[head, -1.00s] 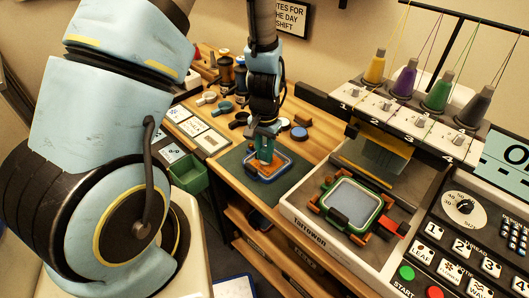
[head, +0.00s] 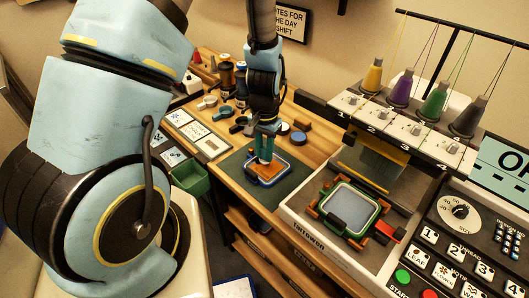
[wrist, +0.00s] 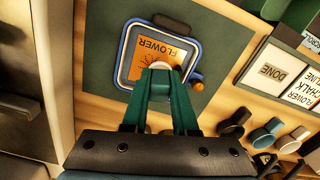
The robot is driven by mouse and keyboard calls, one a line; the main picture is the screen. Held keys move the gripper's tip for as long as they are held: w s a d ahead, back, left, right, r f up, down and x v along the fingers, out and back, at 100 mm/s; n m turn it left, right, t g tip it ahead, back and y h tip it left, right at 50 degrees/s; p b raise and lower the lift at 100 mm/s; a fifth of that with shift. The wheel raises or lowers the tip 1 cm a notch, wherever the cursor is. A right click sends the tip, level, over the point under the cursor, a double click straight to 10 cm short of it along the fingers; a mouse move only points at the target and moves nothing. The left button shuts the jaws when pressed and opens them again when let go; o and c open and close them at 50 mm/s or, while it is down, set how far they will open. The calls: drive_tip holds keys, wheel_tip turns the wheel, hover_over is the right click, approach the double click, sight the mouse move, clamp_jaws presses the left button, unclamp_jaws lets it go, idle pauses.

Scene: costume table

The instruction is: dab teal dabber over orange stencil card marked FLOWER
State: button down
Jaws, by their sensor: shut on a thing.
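The orange stencil card (wrist: 146,50) marked FLOWER lies inside a blue-rimmed hoop (wrist: 122,62) on a dark green mat. Both also show in the head view, the card (head: 268,174) just below my gripper (head: 265,158). In the wrist view my gripper (wrist: 160,76) is shut, its green fingers meeting over the card's lower part. A small pale rounded end (wrist: 160,66) shows at the fingertips and appears to be the held dabber. The fingers hide most of it, so its teal body cannot be made out clearly. I cannot tell whether it touches the card.
The embroidery machine with a green-framed hoop (head: 350,207) stands to the right. A green bin (head: 189,178) hangs at the table's left edge. White marked cards, including DONE (wrist: 270,72), and several round-ended tools lie nearby. Mat (head: 292,185) is bare around the hoop.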

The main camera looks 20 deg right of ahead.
sight(265, 163)
drive_tip(key=shift+r+p, duration=1.45)
drive_tip(key=shift+r, duration=0.75)
drive_tip(key=shift+f, duration=0.2)
drive_tip(key=shift+s+f+b, duration=0.25)
drive_tip(key=shift+f+b, duration=0.5)
drive_tip(key=shift+f, duration=0.2)
drive_tip(key=shift+s+f+b, duration=0.2)
drive_tip(key=shift+f+b, duration=0.6)
drive_tip(key=shift+f, duration=0.1)
drive_tip(key=shift+s+f+b, duration=0.25)
drive_tip(key=shift+f+b, duration=0.5)
drive_tip(key=shift+f, duration=0.2)
drive_tip(key=shift+f+b, duration=0.4)
drive_tip(key=shift+f, duration=0.15)
drive_tip(key=shift+r+p, duration=2.7)
drive_tip(key=shift+r, duration=0.85)
drive_tip(key=shift+f, duration=0.15)
